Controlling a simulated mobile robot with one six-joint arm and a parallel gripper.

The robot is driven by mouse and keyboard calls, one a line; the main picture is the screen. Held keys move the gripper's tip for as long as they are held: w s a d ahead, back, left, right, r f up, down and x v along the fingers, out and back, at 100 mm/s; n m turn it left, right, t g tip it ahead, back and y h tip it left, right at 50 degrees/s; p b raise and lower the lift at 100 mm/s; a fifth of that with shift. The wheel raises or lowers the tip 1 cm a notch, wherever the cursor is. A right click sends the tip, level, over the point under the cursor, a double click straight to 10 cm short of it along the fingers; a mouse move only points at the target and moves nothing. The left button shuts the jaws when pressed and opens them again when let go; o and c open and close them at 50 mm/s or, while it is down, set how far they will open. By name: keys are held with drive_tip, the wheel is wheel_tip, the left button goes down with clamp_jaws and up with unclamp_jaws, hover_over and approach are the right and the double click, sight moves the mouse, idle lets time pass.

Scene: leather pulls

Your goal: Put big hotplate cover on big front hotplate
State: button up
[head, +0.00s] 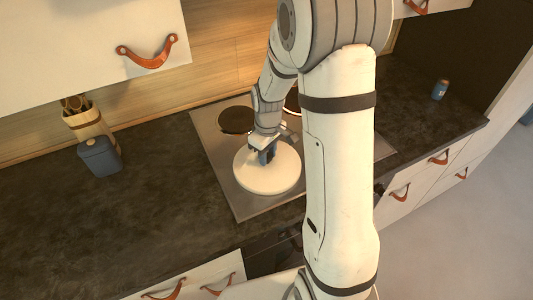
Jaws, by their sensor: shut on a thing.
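The big hotplate cover (266,183) is a round, cream-white disc at the front left of the steel hob (238,206). It lies flat on or just above the hob; I cannot tell whether it touches. My gripper (267,157) points down at the cover's middle and is shut on its handle, which is mostly hidden by the fingers. The hotplate under the cover is hidden. A dark round hotplate (236,120) shows bare at the back left of the hob. Another at the back (292,104) is partly hidden by my arm, which also blocks the hob's right side.
A blue-grey canister (100,158) and a utensil holder (86,122) stand on the dark counter (160,220) at left. A small blue jar (440,90) stands at right. A white wall cabinet (90,40) hangs at upper left.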

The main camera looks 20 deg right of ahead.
drive_tip(key=o, duration=1.1)
drive_tip(key=shift+o, duration=0.2)
drive_tip(key=shift+r, duration=0.1)
drive_tip(key=shift+r+p, duration=2.25)
drive_tip(key=shift+r, duration=1.2)
